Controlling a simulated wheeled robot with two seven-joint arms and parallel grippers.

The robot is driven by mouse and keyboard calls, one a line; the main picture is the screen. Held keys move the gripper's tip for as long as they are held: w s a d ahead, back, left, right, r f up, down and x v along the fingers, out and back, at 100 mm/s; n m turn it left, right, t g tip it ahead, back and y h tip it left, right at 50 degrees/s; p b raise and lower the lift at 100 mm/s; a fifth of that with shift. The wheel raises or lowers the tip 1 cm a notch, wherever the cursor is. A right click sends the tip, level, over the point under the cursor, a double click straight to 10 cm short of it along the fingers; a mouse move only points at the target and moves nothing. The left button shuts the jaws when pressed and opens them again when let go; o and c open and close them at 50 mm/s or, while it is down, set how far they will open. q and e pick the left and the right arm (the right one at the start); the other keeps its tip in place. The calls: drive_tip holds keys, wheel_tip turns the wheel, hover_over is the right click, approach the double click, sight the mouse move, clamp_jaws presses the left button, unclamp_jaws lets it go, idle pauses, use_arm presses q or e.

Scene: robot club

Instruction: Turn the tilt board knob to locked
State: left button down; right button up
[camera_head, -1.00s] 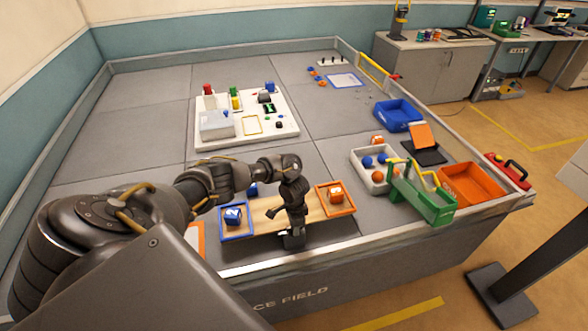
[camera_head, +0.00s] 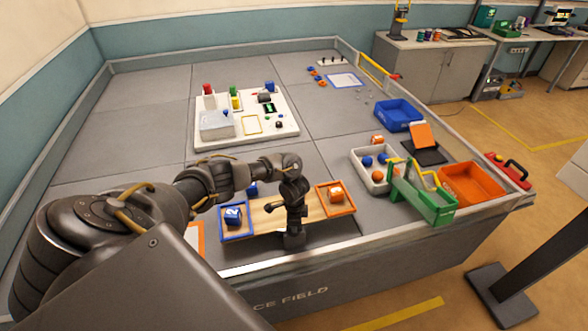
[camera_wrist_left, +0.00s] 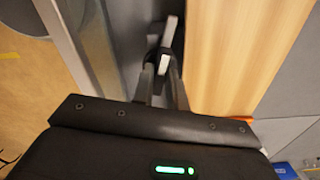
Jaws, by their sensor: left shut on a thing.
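The tilt board (camera_head: 262,215) is a wooden plank near the table's front edge. It has a blue-rimmed tray at its left end and an orange-rimmed tray at its right end. My left gripper (camera_head: 294,240) points down at the front of the plank's middle and hides the knob in the head view. In the left wrist view, the fingers (camera_wrist_left: 163,75) are shut on the knob (camera_wrist_left: 168,45), a dark piece with a pale grey bar, beside the plank. I cannot read any locked mark. My right gripper is not in view.
A green caddy (camera_head: 425,203), a white ball tray (camera_head: 362,180) and an orange bin (camera_head: 472,187) stand to the right. A white board (camera_head: 284,132) lies behind.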

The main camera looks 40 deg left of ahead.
use_arm(q)
drive_tip(key=m, duration=0.3)
drive_tip(key=shift+w+m+b, duration=0.1)
drive_tip(key=shift+m+b, duration=0.3)
drive_tip(key=m+b, duration=0.1)
drive_tip(key=m, duration=0.2)
drive_tip(key=m+b, duration=0.1)
drive_tip(key=m, duration=0.3)
drive_tip(key=shift+b, duration=0.4)
drive_tip(key=shift+m+b, duration=0.9)
drive_tip(key=shift+m, duration=1)
drive_tip(key=shift+r, duration=0.1)
drive_tip(key=c, duration=1.4)
unclamp_jaws()
